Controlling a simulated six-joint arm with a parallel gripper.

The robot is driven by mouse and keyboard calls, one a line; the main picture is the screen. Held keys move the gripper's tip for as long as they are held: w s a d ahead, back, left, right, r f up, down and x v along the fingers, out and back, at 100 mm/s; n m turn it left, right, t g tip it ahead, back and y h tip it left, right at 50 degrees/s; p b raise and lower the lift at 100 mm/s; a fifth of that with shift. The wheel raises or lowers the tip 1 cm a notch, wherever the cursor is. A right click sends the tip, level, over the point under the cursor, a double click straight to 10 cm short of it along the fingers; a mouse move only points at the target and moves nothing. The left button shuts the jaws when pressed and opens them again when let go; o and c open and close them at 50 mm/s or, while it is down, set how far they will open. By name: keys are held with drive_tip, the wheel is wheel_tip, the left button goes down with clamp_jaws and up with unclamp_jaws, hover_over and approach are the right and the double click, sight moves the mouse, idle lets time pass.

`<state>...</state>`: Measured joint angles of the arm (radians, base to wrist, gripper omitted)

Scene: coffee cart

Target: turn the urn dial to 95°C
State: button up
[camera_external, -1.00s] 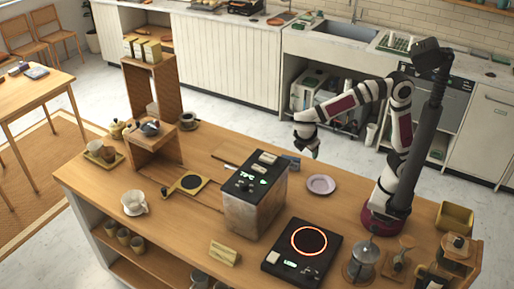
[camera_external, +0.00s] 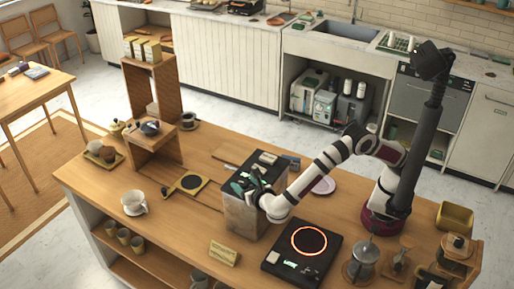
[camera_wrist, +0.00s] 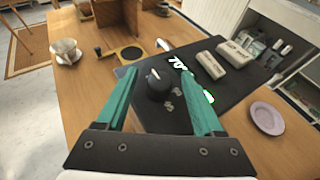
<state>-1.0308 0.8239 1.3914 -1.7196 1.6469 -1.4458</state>
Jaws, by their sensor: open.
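The urn (camera_external: 254,213) is a box with a dark top standing on the wooden cart. Its dial (camera_wrist: 157,84) is a round black knob with a light pointer mark, seen on the dark top in the wrist view. White display digits (camera_wrist: 178,62) and a green light (camera_wrist: 208,96) show beside it. My gripper (camera_wrist: 150,80) is open, with its green fingers on either side of the dial. In the external view it is over the urn's top and hides the dial there. I cannot tell whether the fingers touch the dial.
Two light blocks (camera_wrist: 222,58) sit on the urn's top beyond the dial. A pink plate (camera_wrist: 267,118) lies to the right. A hot plate with a glowing ring (camera_external: 309,241) stands nearby. A white cup (camera_external: 134,202) is on the left.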

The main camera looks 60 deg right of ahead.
drive_tip(key=shift+w+d+f, duration=0.3)
drive_tip(key=shift+w+d, duration=0.05)
drive_tip(key=shift+w, duration=0.15)
clamp_jaws()
drive_tip(key=shift+w+m+g+h, duration=0.1)
drive_tip(key=shift+m+g+h, duration=0.5)
drive_tip(key=shift+m+h, duration=0.25)
drive_tip(key=shift+m+g+h, duration=0.95)
drive_tip(key=shift+m+g, duration=0.45)
drive_tip(key=shift+m, duration=0.05)
unclamp_jaws()
